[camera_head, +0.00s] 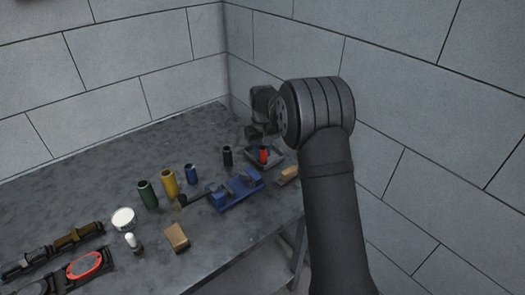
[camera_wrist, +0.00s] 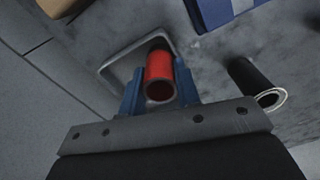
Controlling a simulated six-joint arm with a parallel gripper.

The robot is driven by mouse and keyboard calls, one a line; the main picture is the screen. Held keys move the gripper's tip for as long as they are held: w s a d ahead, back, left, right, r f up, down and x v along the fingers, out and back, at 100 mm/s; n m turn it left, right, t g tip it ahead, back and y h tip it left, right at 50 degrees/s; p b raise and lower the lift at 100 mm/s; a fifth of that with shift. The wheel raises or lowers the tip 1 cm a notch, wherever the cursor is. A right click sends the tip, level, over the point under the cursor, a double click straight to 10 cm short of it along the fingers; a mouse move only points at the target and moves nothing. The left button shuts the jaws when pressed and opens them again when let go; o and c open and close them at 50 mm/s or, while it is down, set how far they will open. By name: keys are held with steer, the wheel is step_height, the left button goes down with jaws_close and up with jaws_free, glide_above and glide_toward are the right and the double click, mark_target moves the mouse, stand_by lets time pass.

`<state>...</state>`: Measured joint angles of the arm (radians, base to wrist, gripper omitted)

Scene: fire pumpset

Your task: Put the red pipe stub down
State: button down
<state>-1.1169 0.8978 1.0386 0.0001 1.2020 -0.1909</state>
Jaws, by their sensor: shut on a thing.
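The red pipe stub (camera_wrist: 159,70) is a short red tube with an open end facing the wrist camera. My gripper (camera_wrist: 160,88) is shut on it, with a blue finger on each side. In the head view the red stub (camera_head: 264,155) shows as a small upright red cylinder over the grey tray (camera_head: 277,160) near the wall. The tray rim (camera_wrist: 112,70) also shows behind the stub in the wrist view. Whether the stub touches the tray floor I cannot tell. In the head view my arm hides much of the gripper.
A black pipe stub (camera_head: 227,156) stands just left of the tray. A blue fixture (camera_head: 238,190) lies in front, with a wooden-coloured block (camera_head: 288,175) to its right. Blue (camera_head: 190,174), yellow (camera_head: 169,184) and green (camera_head: 148,195) stubs stand further left. The back of the table is clear.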

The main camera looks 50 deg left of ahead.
mark_target(262, 148)
steer(key=c, duration=1.1)
jaws_free()
steer(key=shift+f, duration=0.15)
step_height(262, 148, up, 12)
steer(key=shift+r, duration=0.2)
steer(key=shift+f, duration=4.15)
